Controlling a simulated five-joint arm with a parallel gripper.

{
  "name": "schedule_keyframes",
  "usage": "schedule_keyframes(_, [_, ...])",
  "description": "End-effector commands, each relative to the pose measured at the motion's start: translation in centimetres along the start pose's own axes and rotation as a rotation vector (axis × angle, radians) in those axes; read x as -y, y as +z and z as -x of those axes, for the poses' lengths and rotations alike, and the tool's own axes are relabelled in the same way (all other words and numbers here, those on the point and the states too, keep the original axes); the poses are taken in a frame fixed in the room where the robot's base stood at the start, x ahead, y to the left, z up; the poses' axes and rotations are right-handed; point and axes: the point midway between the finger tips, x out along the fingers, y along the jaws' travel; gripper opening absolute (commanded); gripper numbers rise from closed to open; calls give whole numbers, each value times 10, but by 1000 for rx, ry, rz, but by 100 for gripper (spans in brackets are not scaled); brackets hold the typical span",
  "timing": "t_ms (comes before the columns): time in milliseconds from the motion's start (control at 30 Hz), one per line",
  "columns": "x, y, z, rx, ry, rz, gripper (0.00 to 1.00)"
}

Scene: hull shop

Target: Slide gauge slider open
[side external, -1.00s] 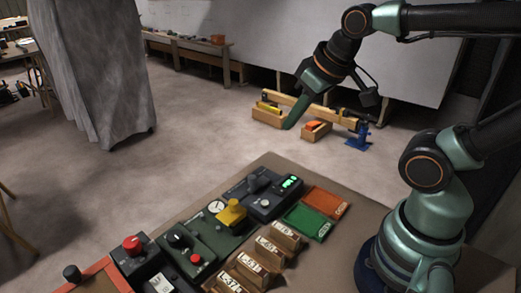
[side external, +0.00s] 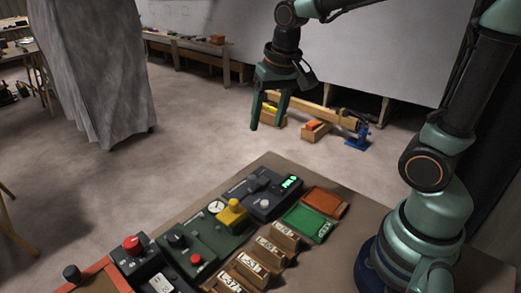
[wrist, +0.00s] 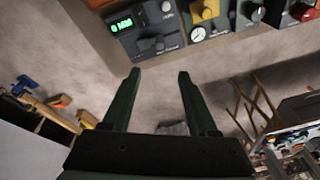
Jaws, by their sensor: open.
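A dark gauge panel (side external: 272,194) with a lit green display (side external: 290,182) sits at the back edge of the bench. In the wrist view the display (wrist: 121,25) reads about "0 MM". Two grey knobs show on that panel, one at its top (wrist: 166,6) and one near its lower edge (wrist: 159,45); I cannot tell for sure which is the slider. My gripper (side external: 268,125) is open and empty, pointing down above the floor beyond the bench, well apart from the panel. Its two spread fingers also show in the wrist view (wrist: 160,74).
A yellow block-shaped control (side external: 232,212), a round dial (side external: 216,206), a red button (side external: 132,243) and labelled wooden blocks (side external: 252,268) crowd the bench. Green (side external: 308,222) and orange (side external: 322,201) trays lie right of the panel. The air above the bench is clear.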

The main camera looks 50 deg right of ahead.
Motion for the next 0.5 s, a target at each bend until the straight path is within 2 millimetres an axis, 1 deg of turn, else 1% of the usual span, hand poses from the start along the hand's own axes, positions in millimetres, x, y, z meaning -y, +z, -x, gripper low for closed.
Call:
schedule_keyframes(33, [2, -7, -11, 37, 18, -50, 59])
schedule_keyframes(100, [5, -15, -25, 76, 39, -121, 59])
schedule_keyframes(300, [10, -30, -60, 158, 99, -285, 59])
schedule_keyframes(400, [12, -33, -71, 178, 118, -333, 59])
schedule_keyframes(500, [12, -34, -77, 188, 127, -357, 59])
